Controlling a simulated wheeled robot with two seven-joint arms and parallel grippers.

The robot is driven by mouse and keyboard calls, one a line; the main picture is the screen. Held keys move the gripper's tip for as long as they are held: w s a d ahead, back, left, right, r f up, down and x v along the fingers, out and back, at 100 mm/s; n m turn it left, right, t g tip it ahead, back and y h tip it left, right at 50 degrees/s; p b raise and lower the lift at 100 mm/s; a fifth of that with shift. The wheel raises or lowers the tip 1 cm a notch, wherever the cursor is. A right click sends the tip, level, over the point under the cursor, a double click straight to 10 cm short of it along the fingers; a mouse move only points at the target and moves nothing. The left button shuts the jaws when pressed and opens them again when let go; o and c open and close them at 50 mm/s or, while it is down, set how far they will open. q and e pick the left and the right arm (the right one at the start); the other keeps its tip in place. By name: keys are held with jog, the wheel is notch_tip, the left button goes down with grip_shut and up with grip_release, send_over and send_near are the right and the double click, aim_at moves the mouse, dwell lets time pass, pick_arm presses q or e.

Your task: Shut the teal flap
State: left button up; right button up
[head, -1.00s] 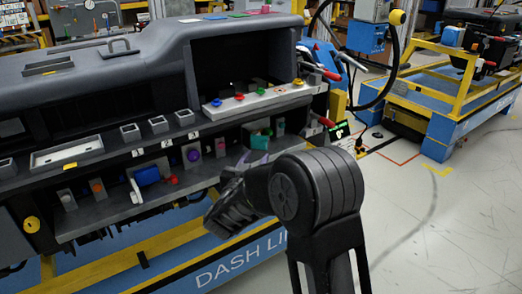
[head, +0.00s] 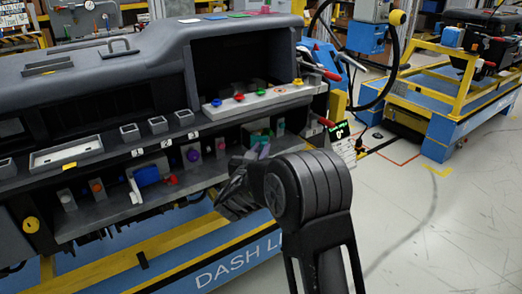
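The teal flap (head: 258,137) is a small teal panel at a grey housing on the lower shelf of the dashboard, right of the middle. It is partly covered, and I cannot tell how far open it stands. My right gripper (head: 240,177) is dark and lies just below and in front of the flap, seen from behind, with its wrist covering much of it. I cannot make out its fingers or any gap to the flap. A small lavender piece (head: 264,151) shows between the gripper and the flap. My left gripper is out of view.
A blue box-like part (head: 147,176) and a purple knob (head: 194,155) are left on the same shelf. Above is a grey strip with red, blue and yellow knobs (head: 239,97). A red-handled lever (head: 326,122) stands right of the flap.

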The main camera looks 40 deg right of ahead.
grip_shut()
jog(key=shift+d, duration=0.1)
jog(key=d+n+t+y+b, duration=0.1)
jog(key=n+t+y+b, duration=0.1)
jog(key=n+y+b, duration=0.1)
jog(key=w+d+n+t+y+b, duration=0.1)
jog(key=d+n+t+y+b, duration=0.1)
jog(key=y, duration=0.3)
jog(key=w+d+n+t+y+b, duration=0.1)
jog(key=d+n+t+y+b, duration=0.1)
jog(key=n+t+y+b, duration=0.1)
jog(key=shift+r+n+y+b, duration=0.15)
jog(key=shift+n+y+b, duration=0.55)
jog(key=shift+y, duration=0.1)
jog(key=shift+w+n+y+p, duration=0.1)
jog(key=shift+n+y+p, duration=0.3)
jog(key=shift+y+p, duration=0.35)
